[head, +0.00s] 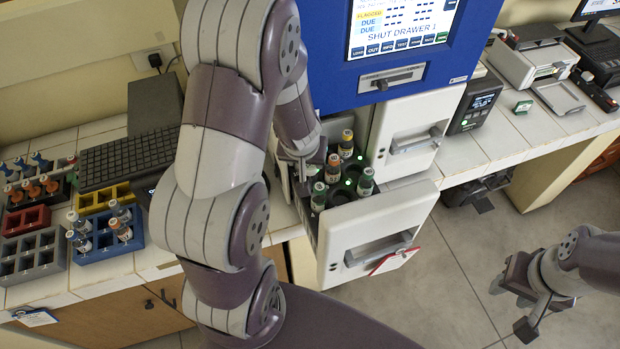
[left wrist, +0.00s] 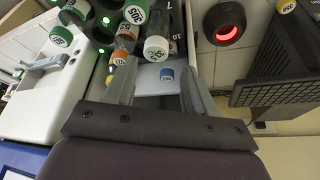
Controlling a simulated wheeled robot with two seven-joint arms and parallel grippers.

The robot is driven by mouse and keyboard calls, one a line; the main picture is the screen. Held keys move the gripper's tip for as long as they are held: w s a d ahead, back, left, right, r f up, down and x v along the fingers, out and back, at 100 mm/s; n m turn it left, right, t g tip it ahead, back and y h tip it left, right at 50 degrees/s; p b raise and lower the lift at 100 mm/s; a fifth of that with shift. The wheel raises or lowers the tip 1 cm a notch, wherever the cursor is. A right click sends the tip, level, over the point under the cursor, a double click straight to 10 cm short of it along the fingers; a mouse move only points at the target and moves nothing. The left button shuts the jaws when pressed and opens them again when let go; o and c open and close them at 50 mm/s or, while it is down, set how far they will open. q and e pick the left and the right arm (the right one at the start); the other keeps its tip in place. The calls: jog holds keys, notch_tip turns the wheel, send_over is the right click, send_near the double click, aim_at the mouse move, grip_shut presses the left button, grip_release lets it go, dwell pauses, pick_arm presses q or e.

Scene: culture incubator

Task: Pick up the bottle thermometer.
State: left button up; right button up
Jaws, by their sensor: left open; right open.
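None is plainly marked as the bottle thermometer. In the left wrist view, a clear bottle with a pale cap (left wrist: 156,48) stands just beyond my open left gripper (left wrist: 158,88). In the head view the left gripper is at the drawer's left side, partly hidden. My right gripper (head: 519,303) is open and empty over the floor.
A second drawer front (head: 412,138) is beside the open one.

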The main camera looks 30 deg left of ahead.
aim_at(309, 168)
pick_arm(q)
jog(key=b+x, duration=0.1)
jog(key=x, duration=0.2)
jog(key=b+x, duration=0.1)
jog(key=x, duration=0.2)
jog(key=b+x, duration=0.1)
jog(key=x, duration=0.2)
jog(key=shift+d+f+b, duration=0.25)
jog(key=shift+f+b, duration=0.05)
jog(key=shift+b, duration=0.05)
jog(key=shift+w+a+f, duration=0.1)
jog(key=shift+w+f, duration=0.25)
jog(key=shift+r, duration=0.1)
jog(key=c, duration=0.8)
pick_arm(e)
notch_tip(309, 168, down, 5)
jog(key=shift+w+f, duration=0.1)
